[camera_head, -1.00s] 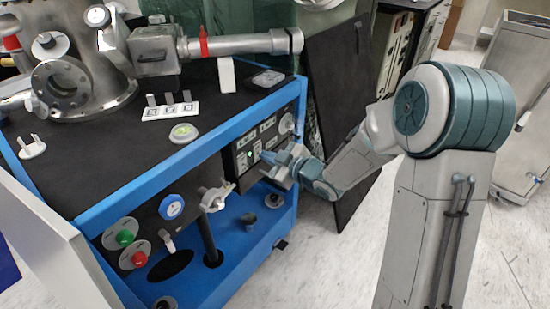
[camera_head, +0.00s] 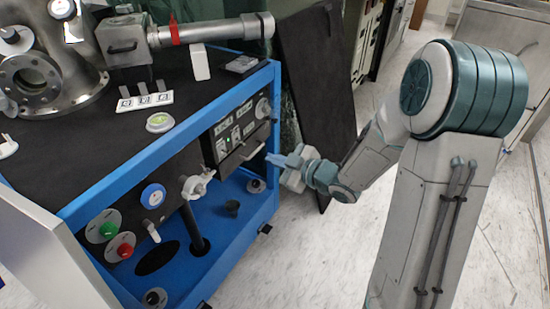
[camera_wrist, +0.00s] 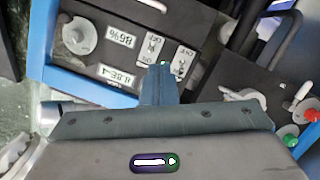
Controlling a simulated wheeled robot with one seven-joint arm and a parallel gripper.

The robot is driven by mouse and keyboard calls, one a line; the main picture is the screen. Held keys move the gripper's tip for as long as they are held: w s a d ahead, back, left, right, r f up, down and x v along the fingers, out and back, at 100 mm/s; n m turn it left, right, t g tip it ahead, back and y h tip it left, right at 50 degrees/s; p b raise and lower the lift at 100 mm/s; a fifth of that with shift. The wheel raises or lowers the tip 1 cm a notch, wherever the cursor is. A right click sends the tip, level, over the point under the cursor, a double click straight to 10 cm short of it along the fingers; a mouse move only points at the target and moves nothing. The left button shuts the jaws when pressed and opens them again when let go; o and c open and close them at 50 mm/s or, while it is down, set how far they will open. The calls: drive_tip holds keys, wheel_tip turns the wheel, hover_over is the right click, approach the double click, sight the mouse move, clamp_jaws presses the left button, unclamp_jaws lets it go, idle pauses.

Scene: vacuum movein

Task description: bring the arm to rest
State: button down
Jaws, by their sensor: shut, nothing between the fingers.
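My gripper (camera_head: 281,161) is in the middle of the head view, at the right front corner of the blue-framed cart (camera_head: 273,112). It points left toward the cart's front, and its fingers are together with nothing between them. The same panel shows in the head view (camera_head: 234,125). I cannot tell how wide the gap is between the fingertips and the cart. My arm reaches from the right, bent at the elbow.
On the cart stand a steel vacuum chamber (camera_head: 45,70) and a horizontal steel tube (camera_head: 215,29). The front carries a blue knob (camera_head: 153,196), a green button (camera_head: 109,229) and a red button (camera_head: 125,251). A black board (camera_head: 315,85) leans behind my gripper. Light floor below is clear.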

drive_tip(key=s+d+r+m+h+p, duration=0.2)
drive_tip(key=d+r+m+h+p, duration=0.2)
drive_tip(key=d+r+h+p, duration=0.45)
drive_tip(key=s+d+r+m+h+p, duration=0.1)
drive_tip(key=d+r+m+h+p, duration=0.3)
drive_tip(key=r+p, duration=0.75)
drive_tip(key=s+r+m+g+p, duration=0.7)
drive_tip(key=s+r+p, duration=0.5)
drive_tip(key=s+r, duration=0.6)
drive_tip(key=shift+s+d+r+m+y, duration=0.25)
drive_tip(key=shift+s+m+y, duration=0.15)
drive_tip(key=shift+s, duration=0.25)
drive_tip(key=shift+a, duration=0.1)
